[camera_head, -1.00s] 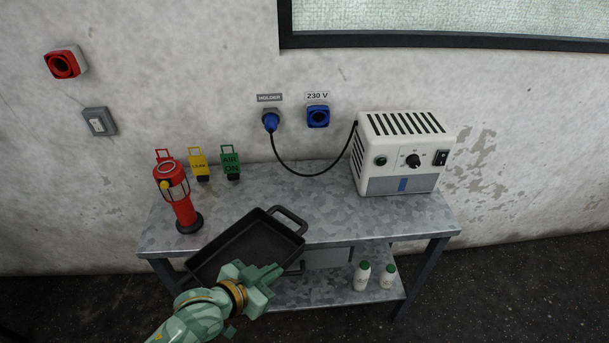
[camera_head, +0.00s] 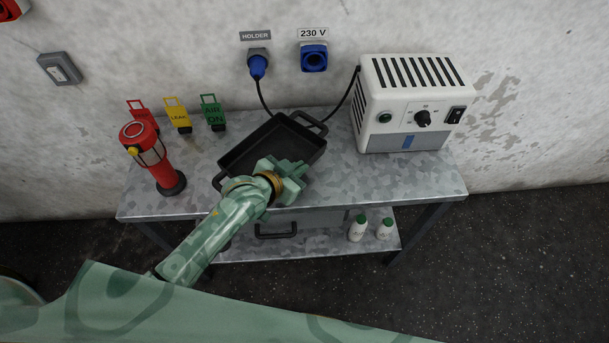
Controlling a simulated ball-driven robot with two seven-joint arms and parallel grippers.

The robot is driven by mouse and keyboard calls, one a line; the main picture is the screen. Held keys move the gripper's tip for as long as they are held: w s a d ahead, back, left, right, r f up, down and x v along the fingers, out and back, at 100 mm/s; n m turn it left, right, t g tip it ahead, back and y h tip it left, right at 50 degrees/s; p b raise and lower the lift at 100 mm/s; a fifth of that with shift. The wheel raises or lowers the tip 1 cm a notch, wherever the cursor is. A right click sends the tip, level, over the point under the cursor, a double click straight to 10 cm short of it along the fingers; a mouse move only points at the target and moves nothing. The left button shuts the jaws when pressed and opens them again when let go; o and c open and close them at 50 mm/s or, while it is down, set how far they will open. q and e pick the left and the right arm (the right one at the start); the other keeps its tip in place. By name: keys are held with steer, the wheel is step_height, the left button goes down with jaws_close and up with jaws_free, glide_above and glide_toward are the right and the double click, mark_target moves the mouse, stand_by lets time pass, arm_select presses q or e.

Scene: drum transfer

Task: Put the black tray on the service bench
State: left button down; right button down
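The black tray (camera_head: 252,150) is a shallow rectangular pan with a loop handle at its far right end and another at its near left end. It is over the left-middle part of the grey metal service bench (camera_head: 340,185). I cannot tell whether its underside touches the bench top. My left gripper (camera_head: 287,176) is at the tray's near right side and appears shut on it. The fingertips are partly hidden, and the gripper covers part of the rim. My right gripper is not in view.
A red lantern (camera_head: 156,160) stands left of the tray. Red, yellow (camera_head: 178,114) and green tags stand behind. A white power unit (camera_head: 410,100) stands right, with a cable to a blue plug (camera_head: 258,66). Two white bottles (camera_head: 357,230) are on the lower shelf. Bench front right is clear.

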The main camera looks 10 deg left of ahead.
mark_target(313, 164)
arm_select(q)
steer(key=w+f, duration=0.1)
steer(key=w+d+f+b, duration=0.1)
steer(key=f, duration=0.1)
steer(key=shift+w, duration=0.2)
step_height(313, 164, down, 3)
steer(key=shift+f+b, duration=0.2)
steer(key=shift+b, duration=0.7)
steer(key=shift+r, duration=0.15)
steer(key=c, duration=2)
jaws_free()
steer(key=shift+f, duration=0.2)
steer(key=o, duration=0.4)
steer(key=shift+c, duration=0.2)
steer(key=shift+r, duration=0.1)
